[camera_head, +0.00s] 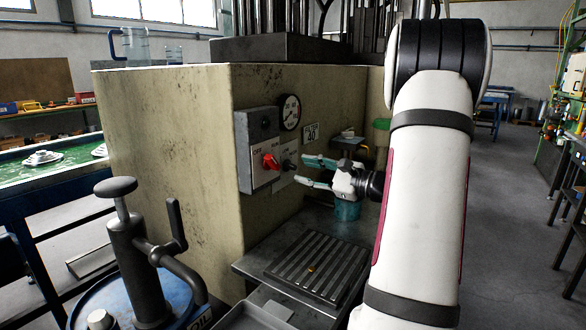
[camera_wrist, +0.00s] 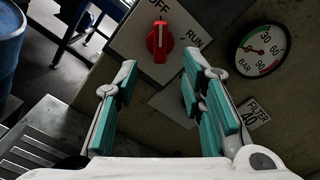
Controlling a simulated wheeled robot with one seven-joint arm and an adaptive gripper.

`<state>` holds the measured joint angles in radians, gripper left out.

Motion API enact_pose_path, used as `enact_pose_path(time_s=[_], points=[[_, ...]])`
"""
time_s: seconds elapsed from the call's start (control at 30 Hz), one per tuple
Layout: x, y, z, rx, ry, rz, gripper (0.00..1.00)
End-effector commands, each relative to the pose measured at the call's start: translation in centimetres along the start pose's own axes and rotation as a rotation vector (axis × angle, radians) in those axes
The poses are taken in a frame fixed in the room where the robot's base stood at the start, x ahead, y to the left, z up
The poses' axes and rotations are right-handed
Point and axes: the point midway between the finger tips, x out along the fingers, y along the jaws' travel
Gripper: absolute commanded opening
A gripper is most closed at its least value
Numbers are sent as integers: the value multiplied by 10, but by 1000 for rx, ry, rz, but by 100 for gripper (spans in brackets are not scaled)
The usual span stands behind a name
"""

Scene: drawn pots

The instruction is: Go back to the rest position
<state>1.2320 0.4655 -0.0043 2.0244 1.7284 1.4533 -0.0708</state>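My gripper (camera_head: 312,172) is held out in front of the control panel on the beige machine (camera_head: 165,150). In the wrist view my gripper (camera_wrist: 165,95) has its two teal-padded fingers wide apart with nothing between them. The red knob (camera_wrist: 159,40) stands ahead of the fingers, between the OFF and RUN labels; its white mark points up towards OFF in that view. The red knob also shows in the head view (camera_head: 270,161), left of the fingertips. I see a gap between fingers and knob.
A round gauge (camera_head: 290,112) and a FILTER label (camera_head: 310,131) are on the machine. A slotted tray (camera_head: 315,265) lies below my gripper. A blue drum with a hand pump (camera_head: 140,255) stands at front left. Open floor (camera_head: 510,230) lies right of my arm.

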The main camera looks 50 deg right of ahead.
Motion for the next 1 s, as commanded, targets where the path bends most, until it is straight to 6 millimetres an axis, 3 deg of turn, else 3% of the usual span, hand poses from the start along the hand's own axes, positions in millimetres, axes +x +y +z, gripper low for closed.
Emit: enact_pose_path(time_s=[0.23, 1.0], points=[[-18, 0, 0, 0, 0, 0, 37], [-18, 0, 0, 0, 0, 0, 37]])
